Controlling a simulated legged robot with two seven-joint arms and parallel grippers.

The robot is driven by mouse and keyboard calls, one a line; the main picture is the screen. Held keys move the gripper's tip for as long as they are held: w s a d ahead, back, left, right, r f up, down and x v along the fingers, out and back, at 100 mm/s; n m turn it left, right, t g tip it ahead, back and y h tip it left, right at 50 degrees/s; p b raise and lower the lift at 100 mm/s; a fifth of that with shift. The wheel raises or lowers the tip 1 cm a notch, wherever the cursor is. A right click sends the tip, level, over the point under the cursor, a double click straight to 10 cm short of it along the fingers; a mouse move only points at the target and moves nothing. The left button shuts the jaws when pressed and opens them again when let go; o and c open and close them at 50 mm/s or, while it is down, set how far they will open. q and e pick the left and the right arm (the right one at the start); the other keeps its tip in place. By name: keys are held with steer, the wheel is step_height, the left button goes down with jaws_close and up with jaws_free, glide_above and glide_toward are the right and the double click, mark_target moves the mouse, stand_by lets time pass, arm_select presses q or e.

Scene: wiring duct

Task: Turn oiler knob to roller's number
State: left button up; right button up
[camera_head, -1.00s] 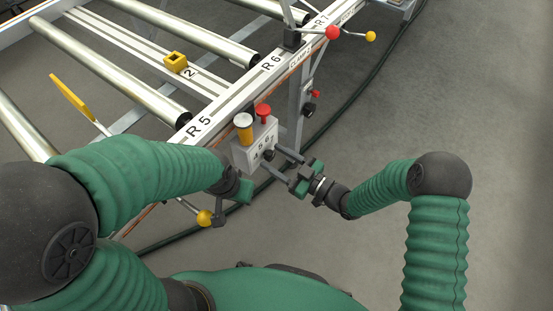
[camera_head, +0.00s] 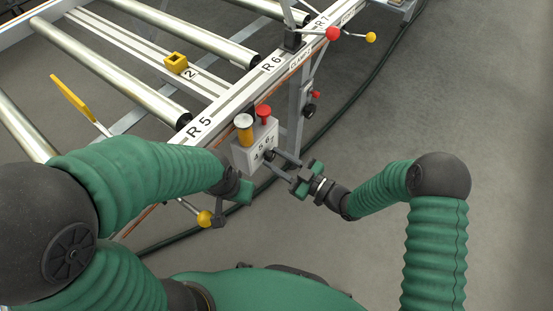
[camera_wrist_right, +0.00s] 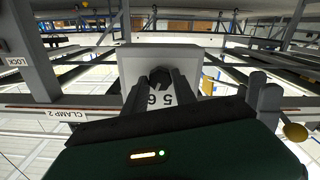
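The oiler is a grey box (camera_head: 243,158) on the frame's side rail, with a yellow, white-capped cylinder (camera_head: 244,129) and a red button (camera_head: 263,114) on top. Its dark knob (camera_head: 268,155) is on the front face; it also shows in the right wrist view (camera_wrist_right: 160,75), beside the digits 5 and 6 (camera_wrist_right: 159,99). My right gripper (camera_head: 271,158) has its fingers on both sides of the knob, seemingly closed on it. The pointer is hidden. My left gripper (camera_head: 238,189) is left of the box; its fingers are unclear. Rollers (camera_head: 130,80) lie across the frame.
A yellow block (camera_head: 176,62) sits beside a plate numbered 2 (camera_head: 189,73). The rail carries labels R5 (camera_head: 199,127), R6 and R7. A yellow-ball lever (camera_head: 205,218) hangs below my left gripper. The floor at right is clear.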

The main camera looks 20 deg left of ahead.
steer(key=o, duration=0.3)
steer(key=p+v, duration=0.4)
steer(key=v, duration=1.3)
steer(key=shift+p, duration=0.3)
steer(key=shift+w, duration=0.1)
